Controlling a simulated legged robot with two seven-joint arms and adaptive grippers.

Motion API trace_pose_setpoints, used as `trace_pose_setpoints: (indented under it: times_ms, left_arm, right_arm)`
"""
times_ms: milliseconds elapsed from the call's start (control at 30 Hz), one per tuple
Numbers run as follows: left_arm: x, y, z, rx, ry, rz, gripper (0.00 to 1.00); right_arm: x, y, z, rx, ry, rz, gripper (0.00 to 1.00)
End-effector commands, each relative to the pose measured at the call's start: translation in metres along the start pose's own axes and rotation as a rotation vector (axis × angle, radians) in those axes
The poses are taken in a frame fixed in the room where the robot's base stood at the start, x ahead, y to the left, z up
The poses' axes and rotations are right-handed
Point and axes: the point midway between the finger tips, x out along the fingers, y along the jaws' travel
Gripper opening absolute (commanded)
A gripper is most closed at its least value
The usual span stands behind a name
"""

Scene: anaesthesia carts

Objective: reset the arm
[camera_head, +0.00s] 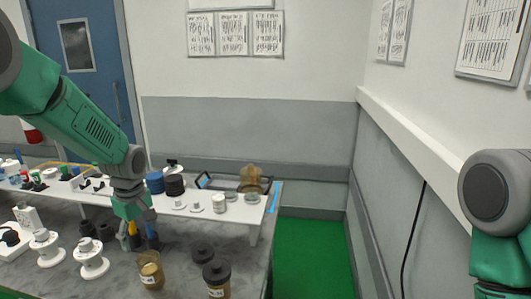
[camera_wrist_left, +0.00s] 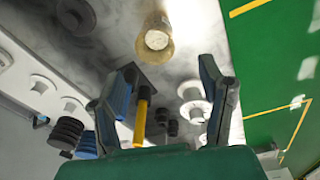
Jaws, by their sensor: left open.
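My left arm (camera_head: 75,115) reaches in from the left over the grey marbled table. My left gripper (camera_head: 139,243) points down above the table. In the left wrist view its two fingers (camera_wrist_left: 167,66) are spread apart. A yellow handle (camera_wrist_left: 140,122) and a blue handle (camera_wrist_left: 122,100) show between the fingers, nearer the left finger. They stand at a dark block (camera_wrist_left: 150,77). I cannot tell whether a finger touches the blue handle. My right arm (camera_head: 497,205) shows at the right edge; its gripper is outside the view.
White spools (camera_head: 91,261) stand left of the gripper. A white raised shelf (camera_head: 236,216) behind carries cans, dark discs and a tray. Green floor (camera_head: 312,255) is clear on the right.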

Motion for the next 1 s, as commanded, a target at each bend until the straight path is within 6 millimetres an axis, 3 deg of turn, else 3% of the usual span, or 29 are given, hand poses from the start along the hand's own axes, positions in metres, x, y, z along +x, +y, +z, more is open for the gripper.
trace_pose_setpoints:
  times_ms: [33, 200, 300, 400, 600, 800, 1000]
  left_arm:
    - [0.028, -0.014, 0.015, 0.059, -0.019, -0.014, 0.63]
    - [0.118, -0.079, 0.075, 0.333, -0.077, -0.004, 0.63]
    - [0.157, -0.127, 0.111, 0.493, -0.102, 0.008, 0.63]
    - [0.184, -0.179, 0.143, 0.642, -0.120, 0.018, 0.63]
    - [0.202, -0.276, 0.194, 0.912, -0.133, 0.026, 0.63]
    - [0.188, -0.358, 0.227, 1.156, -0.133, 0.016, 0.63]
    - [0.235, -0.348, 0.230, 1.198, -0.102, 0.034, 0.63]
  right_arm:
    - [0.000, 0.000, 0.000, 0.000, 0.000, 0.000, 0.40]
    - [0.000, 0.000, 0.000, 0.000, -0.001, 0.000, 0.40]
    - [0.000, 0.000, 0.000, 0.000, -0.001, 0.000, 0.40]
    - [0.000, 0.000, 0.000, 0.000, -0.001, 0.000, 0.40]
    - [0.000, 0.000, 0.000, 0.000, -0.001, 0.000, 0.40]
    - [0.000, 0.000, 0.000, 0.000, 0.000, 0.000, 0.40]
    - [0.049, 0.000, 0.003, 0.000, -0.002, 0.000, 0.40]
